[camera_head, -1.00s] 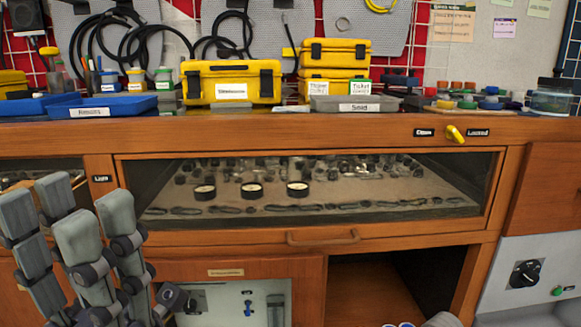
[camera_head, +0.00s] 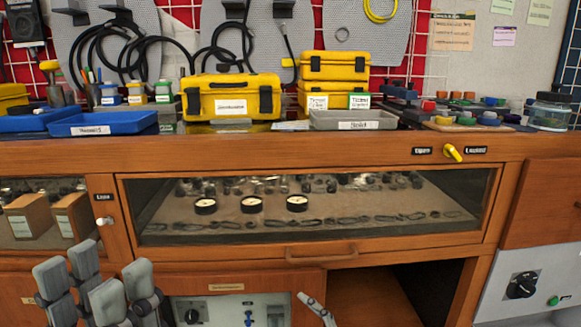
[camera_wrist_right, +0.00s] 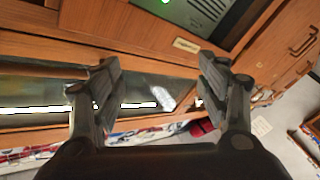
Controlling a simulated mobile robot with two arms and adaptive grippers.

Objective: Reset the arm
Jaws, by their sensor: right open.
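My left gripper (camera_head: 98,285) shows at the lower left of the head view, in front of the lower cabinet. Its grey fingers point up with gaps between them; it is open and empty.
A glass-fronted case (camera_head: 310,205) with gauges has a wooden handle (camera_head: 321,251). A yellow latch (camera_head: 453,153) is above it. Yellow cases (camera_head: 231,97), a blue tray (camera_head: 103,123) and a grey tray (camera_head: 353,119) stand on the bench. An open compartment (camera_head: 375,300) is below.

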